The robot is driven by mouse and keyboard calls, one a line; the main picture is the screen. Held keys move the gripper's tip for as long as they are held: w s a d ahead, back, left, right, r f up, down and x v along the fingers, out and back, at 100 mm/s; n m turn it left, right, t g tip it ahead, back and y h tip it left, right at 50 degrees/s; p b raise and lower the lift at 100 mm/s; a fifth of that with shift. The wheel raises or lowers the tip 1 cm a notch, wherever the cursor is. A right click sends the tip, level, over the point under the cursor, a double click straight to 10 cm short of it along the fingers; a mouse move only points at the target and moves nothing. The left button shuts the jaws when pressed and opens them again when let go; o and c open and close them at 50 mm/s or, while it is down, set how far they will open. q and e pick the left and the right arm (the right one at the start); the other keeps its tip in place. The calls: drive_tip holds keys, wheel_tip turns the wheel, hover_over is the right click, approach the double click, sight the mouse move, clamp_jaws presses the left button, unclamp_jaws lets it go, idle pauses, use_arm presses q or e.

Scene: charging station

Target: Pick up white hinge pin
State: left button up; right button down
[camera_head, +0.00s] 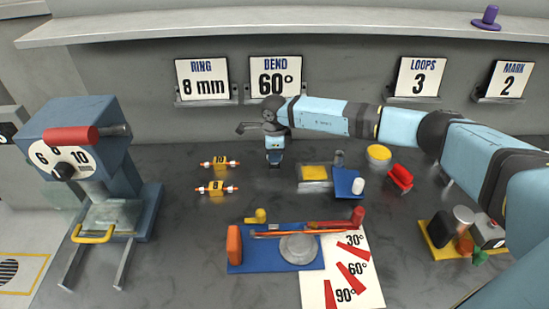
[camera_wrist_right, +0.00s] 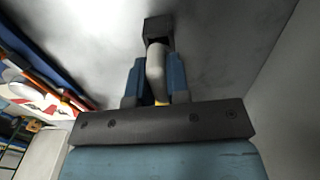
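A small white cylinder (camera_head: 358,184), likely the white hinge pin, stands upright at the right side of a blue block (camera_head: 344,183). My right gripper (camera_head: 274,160) is well to its left, low over the back middle of the table. In the right wrist view its two blue fingers (camera_wrist_right: 156,80) sit close on both sides of a pale grey curved piece (camera_wrist_right: 155,68) with a dark block (camera_wrist_right: 158,28) at its far end. The fingers look shut on this piece. A bit of yellow shows near the palm. My left gripper does not show.
A blue bending plate (camera_head: 262,263) with an orange block and grey disc lies in front. Yellow spools (camera_head: 217,187) lie left of my right gripper. A yellow-topped box (camera_head: 314,175) and red piece (camera_head: 399,178) flank the blue block. A blue press (camera_head: 85,150) stands left.

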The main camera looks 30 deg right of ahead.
drive_tip(key=shift+r, duration=0.2)
wheel_tip(320, 180, up, 9)
drive_tip(key=shift+f, duration=0.2)
drive_tip(key=shift+s+d+r, duration=0.1)
drive_tip(key=shift+d+r, duration=0.05)
drive_tip(key=shift+r, duration=0.15)
drive_tip(key=s+d+r+p, duration=0.1)
drive_tip(key=s+d, duration=0.3)
drive_tip(key=d, duration=0.5)
drive_tip(key=s+d+r+p, duration=0.2)
drive_tip(key=s+d, duration=0.2)
drive_tip(key=d, duration=0.5)
drive_tip(key=shift+s+p, duration=0.4)
drive_tip(key=shift+d, duration=0.1)
drive_tip(key=shift+f, duration=0.1)
